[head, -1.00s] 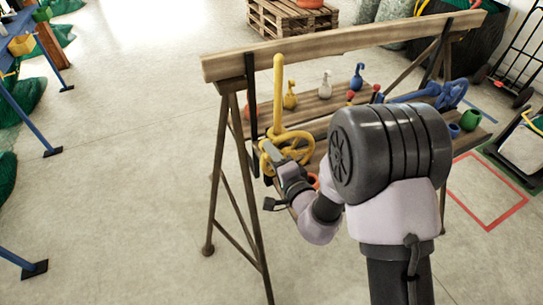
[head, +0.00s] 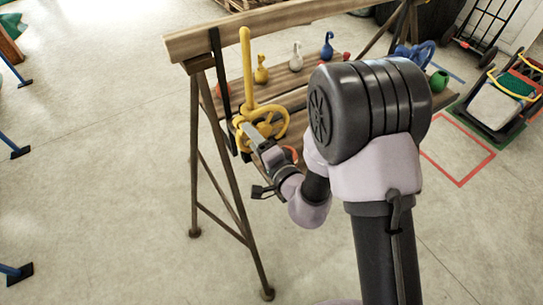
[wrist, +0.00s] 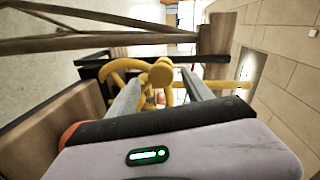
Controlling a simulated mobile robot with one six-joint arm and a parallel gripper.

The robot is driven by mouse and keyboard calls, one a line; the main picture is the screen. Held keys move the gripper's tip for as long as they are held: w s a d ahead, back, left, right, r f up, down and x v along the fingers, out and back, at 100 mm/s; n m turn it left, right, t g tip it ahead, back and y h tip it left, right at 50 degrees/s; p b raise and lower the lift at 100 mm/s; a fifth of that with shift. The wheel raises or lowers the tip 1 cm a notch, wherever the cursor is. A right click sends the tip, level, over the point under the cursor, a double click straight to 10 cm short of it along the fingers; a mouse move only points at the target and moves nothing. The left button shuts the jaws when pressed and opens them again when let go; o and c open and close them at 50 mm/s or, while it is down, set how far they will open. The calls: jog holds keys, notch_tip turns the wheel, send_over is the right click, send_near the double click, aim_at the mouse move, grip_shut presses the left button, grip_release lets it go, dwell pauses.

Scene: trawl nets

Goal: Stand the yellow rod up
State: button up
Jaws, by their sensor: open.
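The yellow rod (head: 247,72) points upward, close to vertical, at the near left end of the wooden bench, beside the top beam. Its lower end meets a yellow piece with a spoked wheel (head: 272,123). My gripper (head: 250,136) is at the yellow piece, low on the rod. In the wrist view the two fingers of my gripper (wrist: 163,78) are apart, with a round yellow end (wrist: 161,73) between or just beyond their tips. I cannot tell whether they touch it. The rod shows sideways at the right in the wrist view (wrist: 232,85).
A wooden trestle beam (head: 275,22) runs above the slatted shelf (head: 285,85). Yellow (head: 261,68), white (head: 296,57) and blue (head: 327,45) curved-neck objects stand behind the rod.

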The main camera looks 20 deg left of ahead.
jog(key=p+v, duration=0.9)
jog(key=v, duration=0.4)
jog(key=shift+s+d, duration=0.15)
